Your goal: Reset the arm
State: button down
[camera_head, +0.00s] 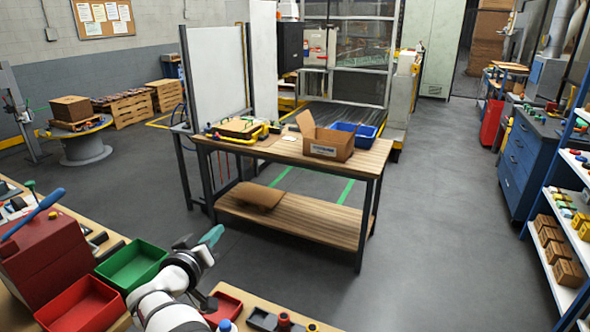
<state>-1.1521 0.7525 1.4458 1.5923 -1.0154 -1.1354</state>
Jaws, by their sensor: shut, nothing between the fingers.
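My arm rises from the bottom edge at the lower left, with white links and dark joints. My gripper (215,234), with teal fingers, is at its upper end, small in the picture. It is shut and empty, raised above the near bench and pointing up and right. No object touches it.
The near bench holds a green bin (131,265), a red bin (80,305), a smaller red tray (222,307) and a dark red box (45,258) close around my arm. Grey floor lies between.

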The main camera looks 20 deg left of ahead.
jog(key=w+d+r+m+g+y, duration=0.2)
jog(key=w+d+r, duration=0.25)
jog(key=d, duration=0.25)
jog(key=s+d+m+g, duration=0.1)
jog(key=s+d+g, duration=0.15)
jog(key=d, duration=0.55)
jog(key=s+d+m+g, duration=0.1)
jog(key=s+d+g, duration=0.15)
jog(key=d, duration=0.55)
jog(key=s+d+f+m+g+h, duration=0.2)
jog(key=s+d+f+m+g, duration=0.2)
jog(key=s+d, duration=0.7)
jog(key=s+d+f+m+g+h, duration=0.2)
jog(key=s+d+f+m+g, duration=0.2)
jog(key=s+d, duration=0.8)
jog(key=s+f+m, duration=0.1)
jog(key=s+m, duration=0.1)
jog(key=s, duration=0.2)
jog(key=shift+f+h, duration=0.2)
jog(key=shift+h, duration=0.2)
